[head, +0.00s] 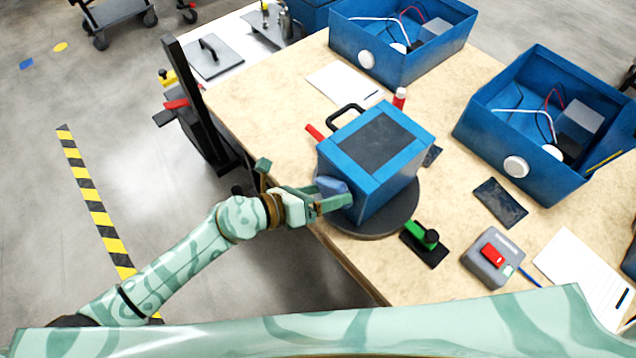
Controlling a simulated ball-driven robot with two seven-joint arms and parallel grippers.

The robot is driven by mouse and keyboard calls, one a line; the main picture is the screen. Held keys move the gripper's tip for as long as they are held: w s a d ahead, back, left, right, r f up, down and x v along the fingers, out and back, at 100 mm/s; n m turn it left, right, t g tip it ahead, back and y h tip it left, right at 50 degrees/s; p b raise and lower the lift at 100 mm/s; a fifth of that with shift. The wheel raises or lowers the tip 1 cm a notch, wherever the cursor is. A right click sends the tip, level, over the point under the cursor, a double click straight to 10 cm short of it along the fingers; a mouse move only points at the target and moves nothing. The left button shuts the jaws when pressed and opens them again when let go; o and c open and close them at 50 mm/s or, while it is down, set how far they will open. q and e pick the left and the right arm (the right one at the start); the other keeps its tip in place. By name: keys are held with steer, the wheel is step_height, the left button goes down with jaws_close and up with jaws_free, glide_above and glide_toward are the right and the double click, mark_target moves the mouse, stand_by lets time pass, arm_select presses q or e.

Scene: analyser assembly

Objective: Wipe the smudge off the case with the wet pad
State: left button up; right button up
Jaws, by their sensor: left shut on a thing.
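The closed blue case (386,178) with a dark top panel stands on a round dark turntable (396,219) near the table's front edge. My left gripper (335,198) is at the case's left side, shut on a blue-grey pad (331,186). The pad is at or very near that side face; whether it touches I cannot tell. The smudge is not visible; the face by the pad is partly hidden by the gripper. My right gripper is not in view.
Two open blue cases (397,66) (530,132) with wires stand behind and right. A green-handled tool (424,244), a grey box with a red switch (492,258) and a dark pouch (500,203) lie right of the turntable. A black post (205,110) stands at left.

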mark_target(317, 182)
arm_select(q)
steer(key=s+d+p, duration=0.1)
steer(key=s, duration=0.1)
steer(key=s+d+p, duration=0.1)
steer(key=s+d, duration=0.1)
steer(key=shift+r+p, duration=0.2)
steer(key=shift+p, duration=0.15)
steer(key=shift+w+a+b, duration=0.5)
steer(key=shift+w+a, duration=0.3)
steer(key=shift+w, duration=0.35)
steer(key=shift+w+a+b, duration=0.45)
steer(key=shift+w+a, duration=0.35)
steer(key=shift+w, duration=0.3)
steer(key=shift+w+a+b, duration=0.5)
steer(key=shift+w+a, duration=0.3)
steer(key=shift+w, duration=0.35)
steer(key=shift+w+a, duration=0.25)
steer(key=shift+w, duration=0.1)
steer(key=shift+w+a+b, duration=0.3)
steer(key=shift+w+b, duration=0.05)
steer(key=shift+w, duration=0.1)
